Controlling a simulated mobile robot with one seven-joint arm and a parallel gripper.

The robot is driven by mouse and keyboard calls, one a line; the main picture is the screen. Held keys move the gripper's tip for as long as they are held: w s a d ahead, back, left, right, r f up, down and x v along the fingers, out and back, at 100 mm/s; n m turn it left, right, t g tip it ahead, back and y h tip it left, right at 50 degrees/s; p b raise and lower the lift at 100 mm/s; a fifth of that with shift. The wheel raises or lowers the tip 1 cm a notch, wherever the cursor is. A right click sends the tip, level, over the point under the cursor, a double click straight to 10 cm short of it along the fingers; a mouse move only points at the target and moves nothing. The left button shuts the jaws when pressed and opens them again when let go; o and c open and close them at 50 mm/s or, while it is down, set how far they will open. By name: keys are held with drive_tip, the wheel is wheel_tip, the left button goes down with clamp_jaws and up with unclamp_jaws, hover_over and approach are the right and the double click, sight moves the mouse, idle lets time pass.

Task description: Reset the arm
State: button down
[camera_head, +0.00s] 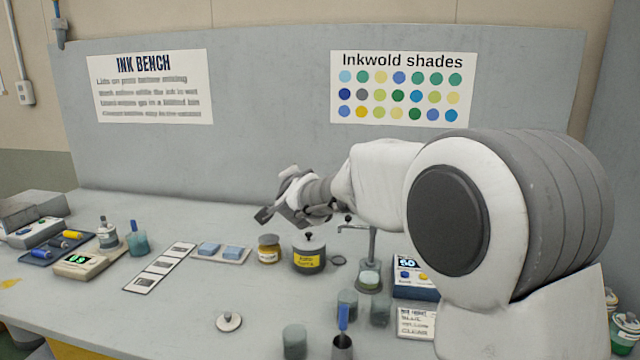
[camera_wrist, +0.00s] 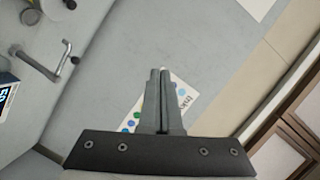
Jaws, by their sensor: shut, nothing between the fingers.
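My gripper (camera_head: 277,216) is held in the air above the back middle of the bench (camera_head: 190,290), in front of the upright grey panel (camera_head: 270,100). In the wrist view my gripper (camera_wrist: 160,72) has its two fingers together and nothing between them. My arm reaches in from the right and hides part of the panel and bench. Below my gripper stand a dark pot with a yellow label (camera_head: 308,256) and a small amber jar (camera_head: 269,250). My gripper appears apart from both.
A stand with a tap-like arm (camera_head: 372,245) and a blue device with a display (camera_head: 414,277) are close under my arm. Grey cups (camera_head: 295,340) and a loose lid (camera_head: 229,321) are at the front. The front left bench has free room.

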drive_tip(key=s+d+r+n+g+y, duration=0.1)
drive_tip(key=s+d+n+g, duration=0.2)
drive_tip(key=s, duration=0.5)
drive_tip(key=s+d+n+g+y, duration=0.1)
drive_tip(key=s+d+n, duration=0.25)
drive_tip(key=s, duration=0.45)
drive_tip(key=s+d+f+n+g+h, duration=0.1)
drive_tip(key=s+d+f+n+g, duration=0.2)
drive_tip(key=s, duration=0.6)
drive_tip(key=s+d+f+g+h, duration=0.1)
drive_tip(key=s+d+f, duration=0.4)
drive_tip(key=s, duration=0.4)
drive_tip(key=s+d+f+n+g+h, duration=0.2)
drive_tip(key=s+d, duration=0.3)
drive_tip(key=s, duration=0.5)
wheel_tip(320, 180, up, 12)
drive_tip(key=w+p, duration=0.1)
drive_tip(key=p, duration=1.1)
drive_tip(key=shift+f+p, duration=0.15)
drive_tip(key=shift+p, duration=0.25)
